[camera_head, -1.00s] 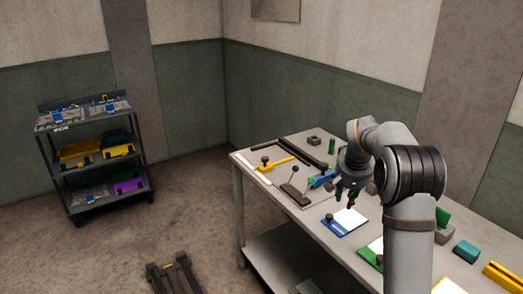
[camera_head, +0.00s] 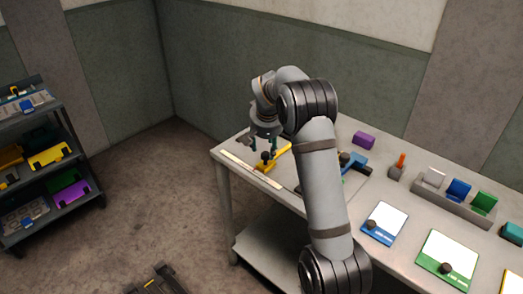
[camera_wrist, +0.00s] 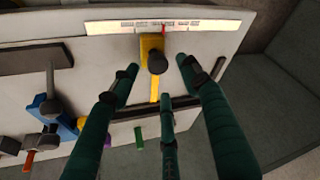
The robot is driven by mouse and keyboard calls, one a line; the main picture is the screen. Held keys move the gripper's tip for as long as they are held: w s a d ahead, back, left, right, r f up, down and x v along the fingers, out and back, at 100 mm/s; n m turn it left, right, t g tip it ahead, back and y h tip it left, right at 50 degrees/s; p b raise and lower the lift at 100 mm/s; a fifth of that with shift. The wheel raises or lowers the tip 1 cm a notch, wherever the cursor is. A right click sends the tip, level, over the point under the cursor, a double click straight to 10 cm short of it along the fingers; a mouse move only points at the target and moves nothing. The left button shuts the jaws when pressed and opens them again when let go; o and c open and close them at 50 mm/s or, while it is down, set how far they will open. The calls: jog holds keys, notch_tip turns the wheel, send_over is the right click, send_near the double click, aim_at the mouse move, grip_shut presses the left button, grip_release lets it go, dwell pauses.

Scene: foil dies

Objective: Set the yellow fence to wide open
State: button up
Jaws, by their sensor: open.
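The yellow fence (camera_head: 283,151) lies near the left end of the table, with a black knob (camera_head: 265,156) on it. In the wrist view the yellow fence (camera_wrist: 151,45) points to a pale scale strip (camera_wrist: 115,27) with small labels and a red mark (camera_wrist: 164,29). The black knob (camera_wrist: 157,63) stands up between my fingers in that view. My gripper (camera_head: 263,144) is open and empty, over the fence; its green fingers (camera_wrist: 158,80) are spread around the knob in the picture. I cannot tell whether any finger touches it.
A blue part with a black knob (camera_head: 352,161) is right of my arm. A purple block (camera_head: 364,140), an orange-topped piece (camera_head: 399,162), a grey rack (camera_head: 455,208) and white cards with blue (camera_head: 383,220) and green (camera_head: 446,258) edges stand further right. A shelf cart (camera_head: 50,165) is at left.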

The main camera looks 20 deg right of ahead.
aim_at(266, 154)
jog(key=x, duration=0.4)
jog(key=shift+s+d, duration=0.15)
jog(key=shift+s, duration=0.05)
jog(key=shift+w+f, duration=0.15)
jog(key=shift+f, duration=0.1)
jog(key=shift+w+r, duration=0.1)
jog(key=c, duration=1.1)
grip_shut()
